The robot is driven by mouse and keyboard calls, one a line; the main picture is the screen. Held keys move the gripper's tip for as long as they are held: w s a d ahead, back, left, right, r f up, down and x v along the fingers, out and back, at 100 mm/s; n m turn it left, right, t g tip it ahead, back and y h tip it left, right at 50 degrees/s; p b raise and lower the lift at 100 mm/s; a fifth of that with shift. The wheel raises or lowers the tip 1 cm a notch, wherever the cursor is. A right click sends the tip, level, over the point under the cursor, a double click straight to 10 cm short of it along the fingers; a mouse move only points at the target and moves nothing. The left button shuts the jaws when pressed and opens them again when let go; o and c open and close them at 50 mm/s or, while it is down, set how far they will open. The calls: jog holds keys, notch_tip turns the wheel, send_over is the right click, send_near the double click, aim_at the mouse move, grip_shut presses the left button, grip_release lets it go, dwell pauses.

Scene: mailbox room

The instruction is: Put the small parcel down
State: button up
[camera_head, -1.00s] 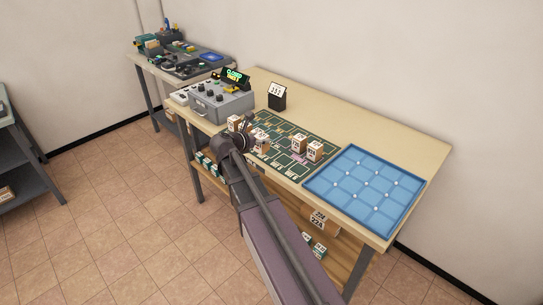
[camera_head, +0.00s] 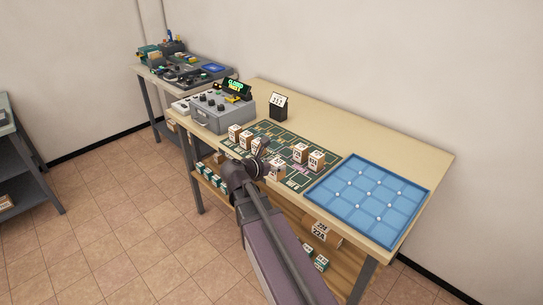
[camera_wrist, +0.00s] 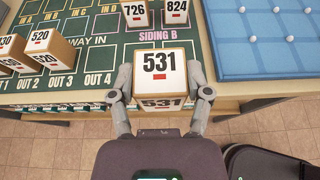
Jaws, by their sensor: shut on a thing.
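The small parcel (camera_wrist: 158,72) is a white-topped box marked 531 with a red bar. My gripper (camera_wrist: 160,100) is shut on it in the wrist view, one finger on each side. The parcel appears over the front edge of the green track mat (camera_wrist: 97,52), near the OUT 4 lane; I cannot tell whether it touches the surface. In the head view my gripper (camera_head: 262,166) is at the mat's front edge, with the parcel (camera_head: 278,173) partly hidden beside it.
Parcels 726 (camera_wrist: 135,14) and 824 (camera_wrist: 176,10) stand behind at SIDING B. Parcel 520 (camera_wrist: 48,50) and others stand left. A blue tray (camera_head: 345,217) lies right. A grey control box (camera_head: 222,110) and a small number sign (camera_head: 279,105) stand on the table.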

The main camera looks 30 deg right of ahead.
jog(key=w+d, duration=0.1)
jog(key=w, duration=0.3)
jog(key=w+d+f+b, duration=0.1)
jog(key=w+d, duration=0.1)
jog(key=w, duration=0.2)
jog(key=w+d, duration=0.1)
jog(key=w, duration=0.4)
jog(key=shift+d+f, duration=0.2)
jog(key=shift+d, duration=0.05)
jog(key=shift+w+d, duration=0.1)
jog(key=shift+w, duration=0.4)
jog(key=shift+w+d+f+b, duration=0.1)
jog(key=shift+w+f+b, duration=0.2)
jog(key=shift+b, duration=0.15)
jog(key=shift+s+f+b, duration=0.15)
jog(key=shift+f+b, duration=1.35)
jog(key=shift+f, duration=0.1)
jog(key=o, duration=1.2)
